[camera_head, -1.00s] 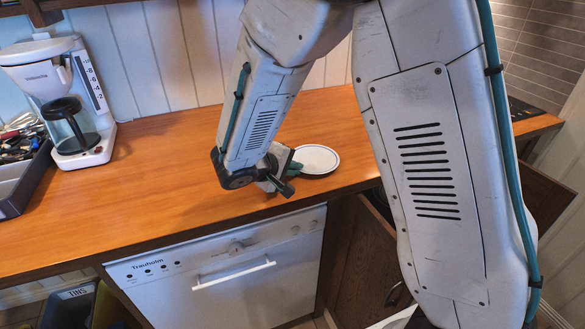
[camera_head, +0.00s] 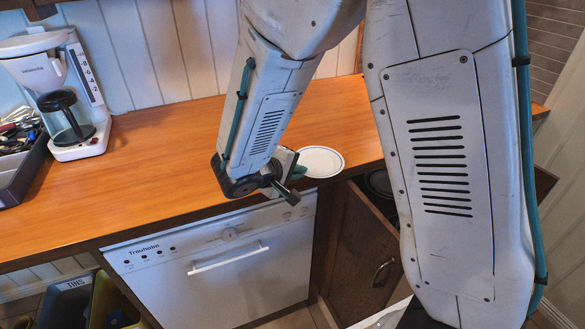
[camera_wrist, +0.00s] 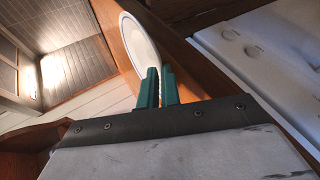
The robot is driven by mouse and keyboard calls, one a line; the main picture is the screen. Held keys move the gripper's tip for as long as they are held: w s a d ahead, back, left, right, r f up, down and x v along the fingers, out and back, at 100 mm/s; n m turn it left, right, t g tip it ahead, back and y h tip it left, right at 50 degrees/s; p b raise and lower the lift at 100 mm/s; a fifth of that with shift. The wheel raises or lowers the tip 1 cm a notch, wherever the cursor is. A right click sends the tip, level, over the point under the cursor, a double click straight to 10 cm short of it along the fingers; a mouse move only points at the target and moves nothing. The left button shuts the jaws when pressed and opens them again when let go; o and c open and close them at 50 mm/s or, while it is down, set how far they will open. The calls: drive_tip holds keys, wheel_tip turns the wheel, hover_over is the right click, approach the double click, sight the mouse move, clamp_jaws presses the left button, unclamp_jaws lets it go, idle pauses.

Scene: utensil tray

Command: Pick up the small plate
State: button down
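The small plate (camera_head: 322,161) is white with a thin dark ring near its rim. It is near the counter's front edge, right of my gripper (camera_head: 299,172). In the wrist view the plate (camera_wrist: 139,42) shows steeply tilted in the picture, beyond the fingertips. The two green fingers of my gripper (camera_wrist: 160,72) are close together, with the plate's near rim between them. My gripper is shut on this rim. The gap between plate and counter is hard to judge.
The wooden counter (camera_head: 150,170) is clear in the middle. A coffee maker (camera_head: 62,95) and a grey cutlery tray (camera_head: 18,178) stand at its left. Below are a white dishwasher (camera_head: 215,275) and an open wooden cabinet door (camera_head: 355,255).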

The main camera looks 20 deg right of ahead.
drive_tip(key=shift+s, duration=0.95)
drive_tip(key=c, duration=1.5)
unclamp_jaws()
drive_tip(key=shift+c, duration=0.2)
drive_tip(key=shift+a, duration=0.1)
drive_tip(key=v, duration=0.7)
drive_tip(key=shift+a+r, duration=0.25)
drive_tip(key=shift+r, duration=0.1)
drive_tip(key=shift+s, duration=0.15)
